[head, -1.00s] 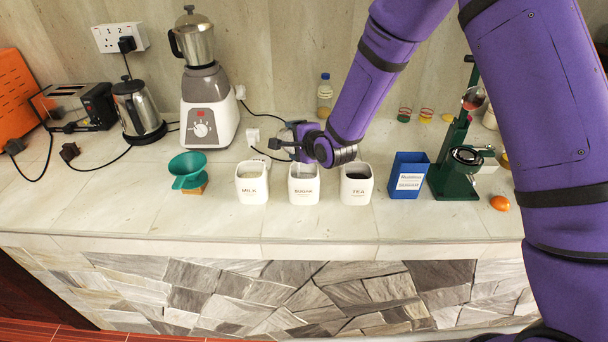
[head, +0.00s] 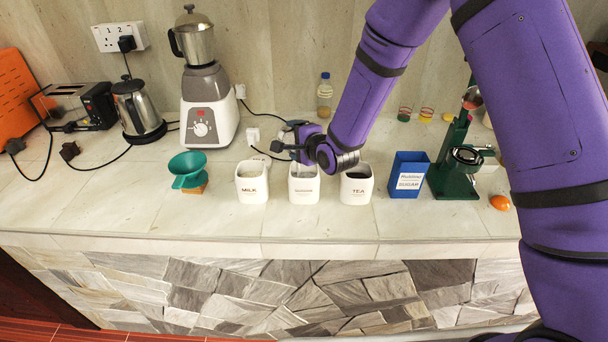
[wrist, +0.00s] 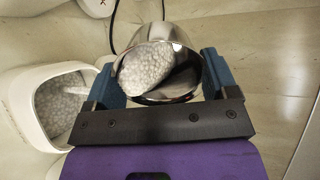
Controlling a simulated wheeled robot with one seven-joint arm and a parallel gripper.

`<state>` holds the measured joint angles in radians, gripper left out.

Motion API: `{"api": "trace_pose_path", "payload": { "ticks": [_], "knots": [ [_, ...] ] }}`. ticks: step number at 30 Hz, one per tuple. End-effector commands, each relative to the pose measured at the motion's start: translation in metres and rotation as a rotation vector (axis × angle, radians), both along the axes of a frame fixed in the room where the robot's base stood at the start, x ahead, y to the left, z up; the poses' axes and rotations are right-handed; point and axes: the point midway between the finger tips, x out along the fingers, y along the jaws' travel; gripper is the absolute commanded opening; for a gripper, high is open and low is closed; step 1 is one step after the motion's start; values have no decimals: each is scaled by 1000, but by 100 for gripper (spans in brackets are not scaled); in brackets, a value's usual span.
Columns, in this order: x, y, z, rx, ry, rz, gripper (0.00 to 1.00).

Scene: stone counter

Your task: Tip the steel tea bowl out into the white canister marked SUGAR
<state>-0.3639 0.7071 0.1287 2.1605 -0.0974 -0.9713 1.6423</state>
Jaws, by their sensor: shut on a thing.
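The steel tea bowl (wrist: 158,62) is between my gripper's blue fingers in the wrist view. It is tilted, with white pellets heaped to one side inside it. My gripper (head: 284,146) is shut on the bowl, just above and behind the white SUGAR canister (head: 303,191) in the head view. The bowl is mostly hidden there by the gripper and wrist. In the wrist view an open white canister (wrist: 22,118) with white pellets inside stands left of the bowl; its marking does not show.
A white MILK canister (head: 251,187) stands to the left and a white TEA canister (head: 356,188) to the right. A teal funnel (head: 188,168), blender (head: 208,105), blue sugar box (head: 408,175) and green stand (head: 459,170) are farther out. The counter's front strip is clear.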

Motion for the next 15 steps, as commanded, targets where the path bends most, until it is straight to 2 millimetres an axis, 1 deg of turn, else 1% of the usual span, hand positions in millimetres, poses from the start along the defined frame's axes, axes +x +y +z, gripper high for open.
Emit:
{"api": "trace_pose_path", "payload": {
  "ticks": [15],
  "knots": [
    [-4,-3,-4,23,-36,-1,53]
  ]
}}
